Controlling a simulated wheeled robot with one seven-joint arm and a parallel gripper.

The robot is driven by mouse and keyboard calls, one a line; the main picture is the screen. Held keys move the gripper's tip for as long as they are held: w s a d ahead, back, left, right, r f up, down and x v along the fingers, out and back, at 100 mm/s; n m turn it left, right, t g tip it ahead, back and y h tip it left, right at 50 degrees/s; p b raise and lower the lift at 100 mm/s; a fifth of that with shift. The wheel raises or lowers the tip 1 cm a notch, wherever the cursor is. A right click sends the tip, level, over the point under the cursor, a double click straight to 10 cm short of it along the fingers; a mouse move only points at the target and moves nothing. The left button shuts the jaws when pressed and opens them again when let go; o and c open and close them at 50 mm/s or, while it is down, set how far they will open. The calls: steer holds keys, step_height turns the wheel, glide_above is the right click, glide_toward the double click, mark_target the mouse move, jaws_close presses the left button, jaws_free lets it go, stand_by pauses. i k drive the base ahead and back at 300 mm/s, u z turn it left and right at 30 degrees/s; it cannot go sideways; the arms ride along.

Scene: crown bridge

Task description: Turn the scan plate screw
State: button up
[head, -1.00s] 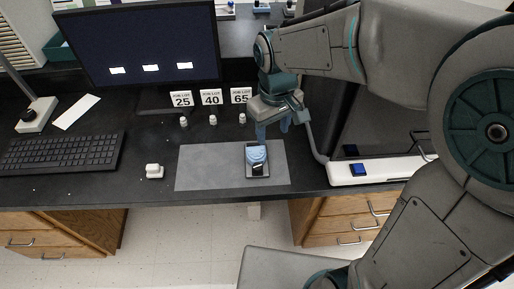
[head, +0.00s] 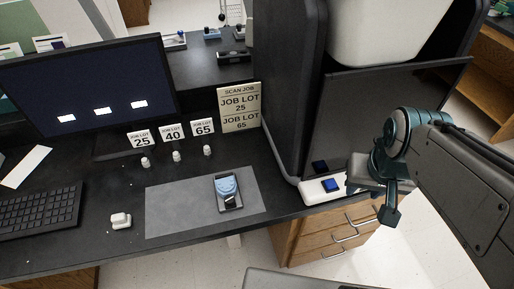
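The scan plate (head: 229,206) is a small dark rectangular plate with a light blue horseshoe-shaped piece (head: 226,184) on it. It lies on the grey mat (head: 175,208), right of the mat's middle. The screw is too small to make out. My gripper (head: 390,213) is well to the right of the plate, in front of the scanner's right part, pointing down. It is apart from the plate and nothing shows in it. Its fingers overlap in this view, so their opening is unclear.
A large dark scanner (head: 290,90) stands behind, with a blue button (head: 331,185) on its white base. Small white pieces (head: 177,157) stand before number cards 25, 40 and 65. A white block (head: 120,220) lies left of the mat.

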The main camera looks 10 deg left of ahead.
mark_target(230, 200)
steer(key=z, duration=0.95)
steer(key=k, duration=0.85)
steer(key=u, duration=0.75)
steer(key=i, duration=0.5)
